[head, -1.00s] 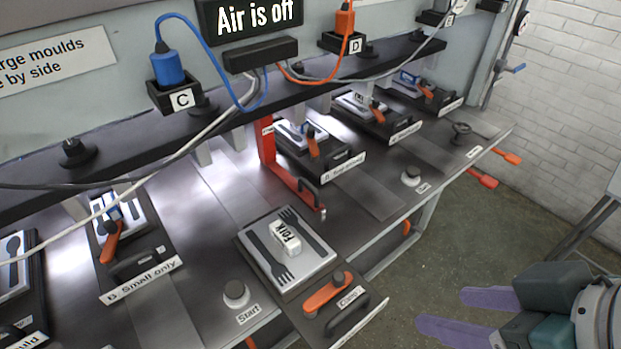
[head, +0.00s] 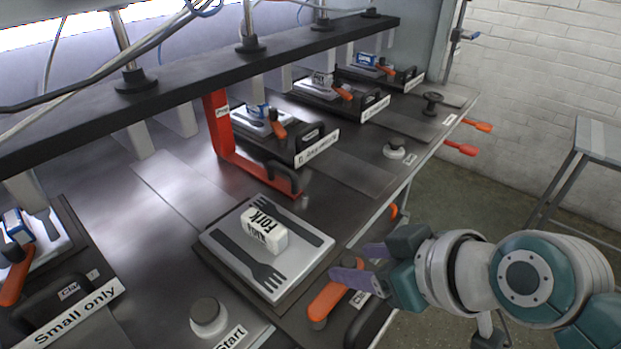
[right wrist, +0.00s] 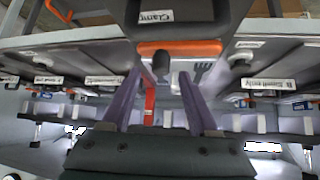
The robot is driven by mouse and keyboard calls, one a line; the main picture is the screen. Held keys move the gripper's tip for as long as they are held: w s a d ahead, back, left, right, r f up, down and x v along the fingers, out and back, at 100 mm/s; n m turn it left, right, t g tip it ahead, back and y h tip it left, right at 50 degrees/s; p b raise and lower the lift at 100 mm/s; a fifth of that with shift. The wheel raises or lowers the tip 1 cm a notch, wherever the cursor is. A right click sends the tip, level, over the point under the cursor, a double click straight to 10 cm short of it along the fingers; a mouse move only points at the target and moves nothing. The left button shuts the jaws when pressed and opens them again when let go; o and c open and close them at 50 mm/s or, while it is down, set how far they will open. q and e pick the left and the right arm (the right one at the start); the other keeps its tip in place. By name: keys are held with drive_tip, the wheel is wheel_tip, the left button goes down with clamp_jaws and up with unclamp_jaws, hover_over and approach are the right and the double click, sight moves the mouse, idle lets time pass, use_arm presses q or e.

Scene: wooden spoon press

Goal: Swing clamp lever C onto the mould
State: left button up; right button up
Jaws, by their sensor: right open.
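The orange clamp lever C (head: 328,300) lies on the front of the dark mould tray, beside the mould plate and not over it. Its far end is partly hidden by my right gripper (head: 350,263). The grey mould plate (head: 232,268) has dark fork-shaped recesses, with a white block marked Fork (head: 265,232) on it. My right gripper is open, its purple fingers above and close to the lever. In the right wrist view the orange lever (right wrist: 190,47) shows just beyond the parted fingertips (right wrist: 165,80). I cannot tell whether they touch it. My left gripper is out of view.
A Start button (head: 206,312) stands left of the tray. A red bracket (head: 250,170) rises behind the mould. A black handle (head: 365,322) is at the tray's front edge. Other clamped moulds (head: 262,122) stand farther back. A black beam (head: 190,75) runs above the bench.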

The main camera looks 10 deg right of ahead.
sight(350, 262)
drive_tip(key=shift+b+x, duration=0.35)
drive_tip(key=shift+x, duration=1.2)
clamp_jaws()
idle(0.3)
